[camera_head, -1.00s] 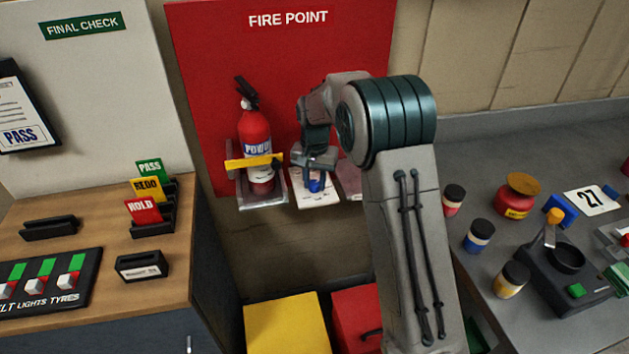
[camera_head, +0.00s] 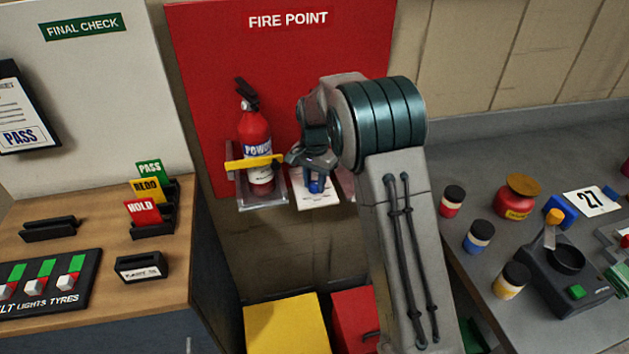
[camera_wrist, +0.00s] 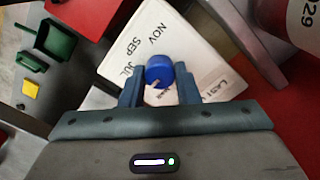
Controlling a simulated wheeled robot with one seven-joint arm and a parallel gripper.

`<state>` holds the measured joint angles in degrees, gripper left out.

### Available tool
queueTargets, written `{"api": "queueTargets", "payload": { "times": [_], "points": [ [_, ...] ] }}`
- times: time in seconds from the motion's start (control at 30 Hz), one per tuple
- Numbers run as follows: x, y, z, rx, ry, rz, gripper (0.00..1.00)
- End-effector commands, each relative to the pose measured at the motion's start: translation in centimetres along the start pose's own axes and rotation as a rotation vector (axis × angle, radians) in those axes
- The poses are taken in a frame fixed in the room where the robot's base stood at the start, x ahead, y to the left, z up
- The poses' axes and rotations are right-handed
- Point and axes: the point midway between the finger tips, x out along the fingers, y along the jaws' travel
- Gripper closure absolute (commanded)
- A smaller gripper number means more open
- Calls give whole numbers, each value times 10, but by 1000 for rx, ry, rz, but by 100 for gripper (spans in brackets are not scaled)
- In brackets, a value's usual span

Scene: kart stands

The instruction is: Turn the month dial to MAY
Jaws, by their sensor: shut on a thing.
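The month dial is a blue knob (camera_wrist: 159,71) on a white card (camera_wrist: 117,59) printed with month names. NOV, SEP and JUL can be read in the wrist view; other lettering by the knob is partly covered. My gripper (camera_wrist: 160,88) is shut on the blue knob, a finger on each side. MAY cannot be read.
A red extinguisher (camera_head: 255,148) with a yellow strap (camera_head: 253,162) stands in a bracket just left of my gripper. A yellow box (camera_head: 286,325) and a red box (camera_head: 354,312) are below. A grey bench (camera_head: 440,185) with jars is at right.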

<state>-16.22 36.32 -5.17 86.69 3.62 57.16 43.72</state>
Motion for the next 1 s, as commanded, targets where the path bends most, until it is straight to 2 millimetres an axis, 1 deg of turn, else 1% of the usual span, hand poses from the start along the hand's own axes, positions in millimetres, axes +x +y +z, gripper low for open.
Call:
{"api": "queueTargets", "payload": {
  "times": [0.1, 0.13, 0.2, 0.47, 0.6, 0.67, 0.77, 1.0],
  "points": [
    [0, -1, 0, -1, 0, -1, 94],
    [0, -1, 0, -1, 0, -1, 66],
    [0, -1, 0, -2, 0, -1, 50],
    [-1, 0, 0, -2, 0, -1, 50],
    [-9, -1, 0, -2, 1, -2, 50],
    [-18, -1, 0, -2, 2, -3, 50],
    [-38, -1, 0, -2, 3, -4, 50],
    [-94, -1, 0, -3, 3, -4, 50]
  ]
}}
